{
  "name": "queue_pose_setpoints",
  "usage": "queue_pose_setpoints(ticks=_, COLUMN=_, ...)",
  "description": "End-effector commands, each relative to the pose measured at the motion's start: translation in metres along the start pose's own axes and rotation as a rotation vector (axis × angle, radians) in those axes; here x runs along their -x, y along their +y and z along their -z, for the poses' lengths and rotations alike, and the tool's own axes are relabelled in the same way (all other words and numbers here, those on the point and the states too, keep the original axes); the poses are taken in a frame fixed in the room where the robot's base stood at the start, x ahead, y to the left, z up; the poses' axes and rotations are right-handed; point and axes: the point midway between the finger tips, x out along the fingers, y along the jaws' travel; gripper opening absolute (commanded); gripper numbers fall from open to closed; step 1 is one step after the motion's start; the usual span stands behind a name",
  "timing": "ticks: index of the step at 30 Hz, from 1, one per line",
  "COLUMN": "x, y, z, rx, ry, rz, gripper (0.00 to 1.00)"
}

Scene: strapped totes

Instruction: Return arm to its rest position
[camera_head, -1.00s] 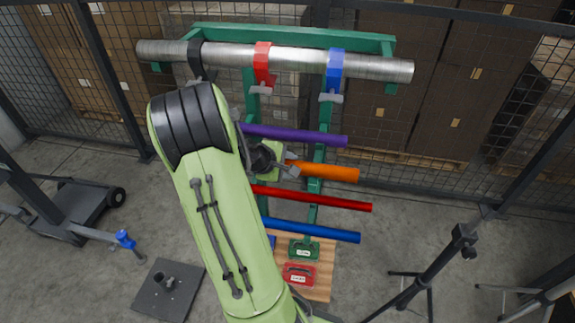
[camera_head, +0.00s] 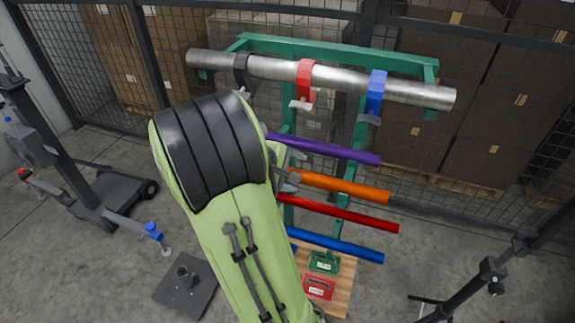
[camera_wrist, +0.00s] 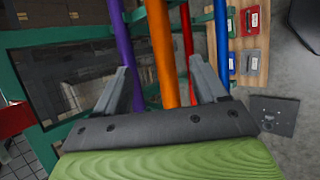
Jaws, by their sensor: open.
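My green arm (camera_head: 225,215) with its black ribbed joint fills the middle of the head view. My gripper (camera_wrist: 163,88) shows in the wrist view with its two grey fingers apart and nothing between them held. In the head view only part of my gripper (camera_head: 290,172) shows, at the right of the arm, in front of the green rack. Beyond the fingers in the wrist view are the purple bar (camera_wrist: 126,50), orange bar (camera_wrist: 160,45), red bar (camera_wrist: 187,35) and blue bar (camera_wrist: 221,35). How close the fingers are to the bars is hard to tell.
The green rack (camera_head: 330,48) carries a steel pipe (camera_head: 415,92) with black, red (camera_head: 306,80) and blue (camera_head: 376,92) straps. Totes, green (camera_head: 323,262) and red (camera_head: 318,288), sit on a wooden board below. Stands are at both sides; a mesh fence is behind.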

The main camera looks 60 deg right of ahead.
Motion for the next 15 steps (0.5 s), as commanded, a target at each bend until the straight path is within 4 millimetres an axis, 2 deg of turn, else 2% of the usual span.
queue_pose_setpoints(ticks=1, x=0.013, y=0.002, z=0.0, rx=0.0, ry=0.004, rz=-0.002, gripper=0.71)
queue_pose_setpoints(ticks=5, x=0.028, y=0.001, z=0.0, rx=0.0, ry=0.001, rz=-0.001, gripper=0.71)
queue_pose_setpoints(ticks=15, x=0.03, y=0.0, z=0.0, rx=-0.001, ry=-0.001, rz=0.0, gripper=0.71)
